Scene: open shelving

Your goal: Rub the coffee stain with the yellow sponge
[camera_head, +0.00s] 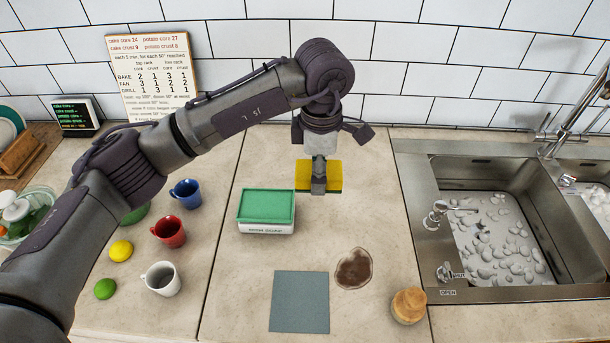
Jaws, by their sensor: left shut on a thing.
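My left gripper (319,182) is shut on the yellow sponge (302,175), which has a dark green strip along its lower edge. It holds the sponge over the back middle of the counter, behind and right of a green-topped white box. I cannot tell exactly how high the sponge is. The coffee stain (353,270) is a brown patch on the counter nearer the front, apart from the sponge. My right gripper is not in view.
The green-topped box (266,207), a grey-blue cloth (300,302) and a round wooden-looking object (408,306) surround the stain. Blue (186,193), red (169,231) and white (161,278) mugs stand left, below my arm. A sink (490,210) is at right.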

